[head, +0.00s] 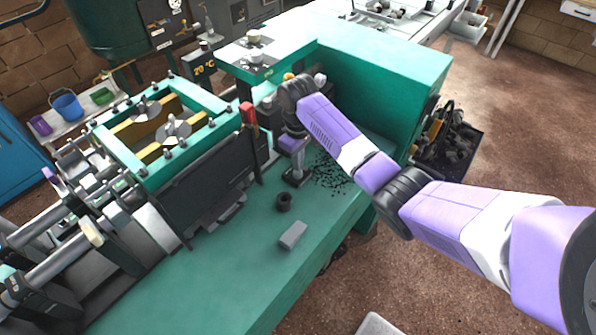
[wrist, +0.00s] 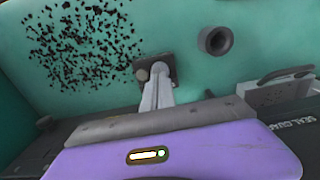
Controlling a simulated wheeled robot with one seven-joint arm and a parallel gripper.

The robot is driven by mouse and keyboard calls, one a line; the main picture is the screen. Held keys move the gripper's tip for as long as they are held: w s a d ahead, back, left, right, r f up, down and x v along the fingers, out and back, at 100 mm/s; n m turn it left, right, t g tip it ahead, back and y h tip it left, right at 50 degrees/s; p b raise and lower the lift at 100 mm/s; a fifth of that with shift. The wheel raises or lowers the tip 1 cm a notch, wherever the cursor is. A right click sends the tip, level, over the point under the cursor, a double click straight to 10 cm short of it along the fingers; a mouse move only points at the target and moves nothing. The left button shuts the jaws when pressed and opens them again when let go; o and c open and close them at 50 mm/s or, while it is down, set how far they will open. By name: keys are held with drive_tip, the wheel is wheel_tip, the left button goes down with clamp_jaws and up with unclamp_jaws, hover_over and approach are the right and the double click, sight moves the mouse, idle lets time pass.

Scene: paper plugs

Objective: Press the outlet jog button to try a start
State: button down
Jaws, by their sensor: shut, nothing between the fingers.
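My gripper (head: 297,168) points down at a small dark box (head: 290,181) on the green bench top. Its fingers are together and hold nothing; they also show in the wrist view (wrist: 159,80). The fingers hide part of the box. I cannot tell whether the fingertips touch it. No label for the outlet jog button is readable, so I cannot tell for sure that this box bears it.
Black crumbs (head: 332,178) lie right of the box. A dark ring (head: 284,203) and a grey block (head: 293,235) sit on the bench nearer the front. A red-handled lever (head: 249,114) stands to the left, beside dark machine panels. The green housing (head: 385,65) rises behind.

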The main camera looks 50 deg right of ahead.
drive_tip(key=shift+p, duration=0.3)
drive_tip(key=shift+f+b, duration=0.3)
drive_tip(key=shift+f, duration=0.95)
idle(0.7)
drive_tip(key=shift+r, duration=0.1)
drive_tip(key=shift+r+p, duration=1.15)
drive_tip(key=shift+p, duration=0.1)
wheel_tip(320, 180, up, 3)
drive_tip(key=p, duration=0.3)
